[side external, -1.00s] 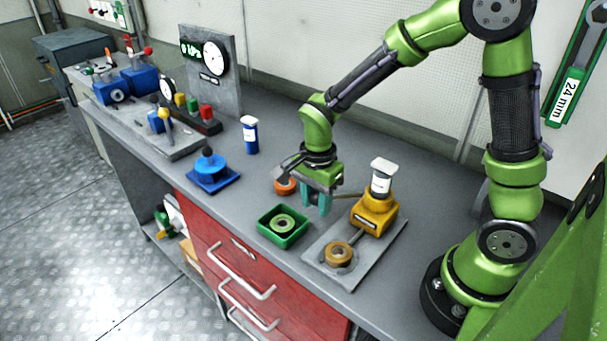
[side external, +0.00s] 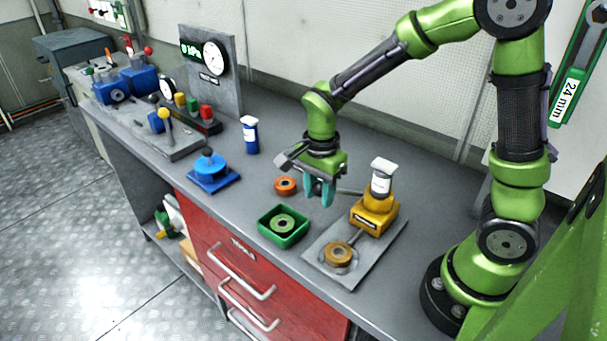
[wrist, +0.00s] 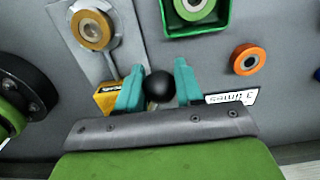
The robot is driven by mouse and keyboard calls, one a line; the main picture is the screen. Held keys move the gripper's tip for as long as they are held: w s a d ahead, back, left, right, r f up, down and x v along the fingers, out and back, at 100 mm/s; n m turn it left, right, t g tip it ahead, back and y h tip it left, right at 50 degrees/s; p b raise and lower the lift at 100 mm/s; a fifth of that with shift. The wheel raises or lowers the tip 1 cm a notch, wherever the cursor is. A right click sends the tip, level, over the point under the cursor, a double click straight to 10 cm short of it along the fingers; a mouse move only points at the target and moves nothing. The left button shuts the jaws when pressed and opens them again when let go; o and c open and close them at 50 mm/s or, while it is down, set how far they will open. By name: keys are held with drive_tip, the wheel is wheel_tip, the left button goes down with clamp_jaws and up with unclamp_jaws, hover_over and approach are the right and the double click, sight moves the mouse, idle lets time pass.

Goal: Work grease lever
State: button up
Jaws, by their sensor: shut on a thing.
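The yellow grease pump (side external: 374,215) with its white-and-dark cartridge (side external: 381,178) stands on a grey plate (side external: 381,258) at the right of the bench. Its thin lever (side external: 350,191) reaches left from the pump toward my gripper (side external: 319,195). In the wrist view, the black ball knob (wrist: 160,86) sits between the teal fingers of my gripper (wrist: 160,92), and they are shut on it. The knob is hidden by the fingers in the side view. A brass ring-shaped bearing (side external: 338,253) is on the plate in front of the pump; it also shows in the wrist view (wrist: 92,30).
An orange ring (side external: 286,185) lies left of my gripper. A green tray (side external: 270,238) holding a ring is near the front edge. A blue stand (side external: 212,172), a blue bottle (side external: 250,135) and a gauge panel (side external: 222,88) are farther left.

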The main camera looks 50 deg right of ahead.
drive_tip(key=shift+r, duration=0.2)
drive_tip(key=shift+d+r, duration=0.6)
drive_tip(key=shift+r, duration=0.2)
drive_tip(key=shift+f, duration=0.1)
idle(0.3)
drive_tip(key=shift+a+f, duration=0.55)
drive_tip(key=shift+f, duration=0.35)
drive_tip(key=shift+a+f, duration=0.1)
drive_tip(key=shift+f, duration=0.05)
drive_tip(key=shift+a+f, duration=0.45)
drive_tip(key=shift+f, duration=0.4)
